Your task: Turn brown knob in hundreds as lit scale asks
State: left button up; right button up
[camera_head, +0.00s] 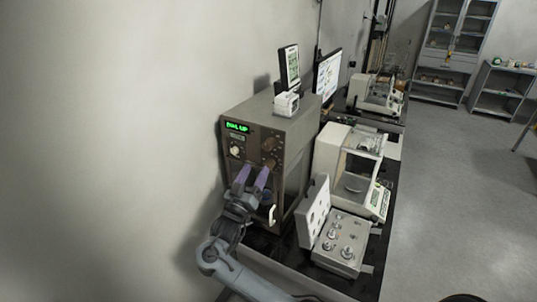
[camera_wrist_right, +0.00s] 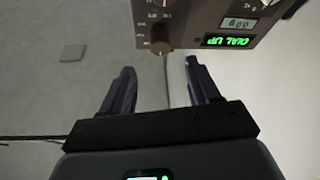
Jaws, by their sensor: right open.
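The brown balance (camera_head: 251,131) has a lit green display (camera_head: 237,127) reading "DIAL UP". The display shows turned over in the wrist view (camera_wrist_right: 230,42), beside a small counter window (camera_wrist_right: 238,23) that seems to read 000. A brown knob (camera_wrist_right: 160,40) stands out from the panel there, with a paler dial behind it at the top edge. My right gripper (camera_wrist_right: 160,68) is open and empty, its purple fingers apart. The knob lies beyond the gap between the fingertips, not clasped. In the head view the right gripper (camera_head: 255,169) is in front of the panel, hiding its lower part.
A white balance (camera_head: 333,150) and a grey box of weights (camera_head: 344,243) with its lid up stand to the right. A small white device (camera_head: 287,103) sits on top of the brown balance. The wall is close on the left.

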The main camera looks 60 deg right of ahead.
aim_at(266, 149)
jog(key=p+x, duration=0.1)
jog(key=x, duration=0.7)
jog(key=shift+d+r+p, duration=0.25)
jog(key=shift+p, duration=0.1)
jog(key=shift+x, duration=0.85)
jog(key=shift+f, duration=0.1)
jog(key=shift+c, duration=0.2)
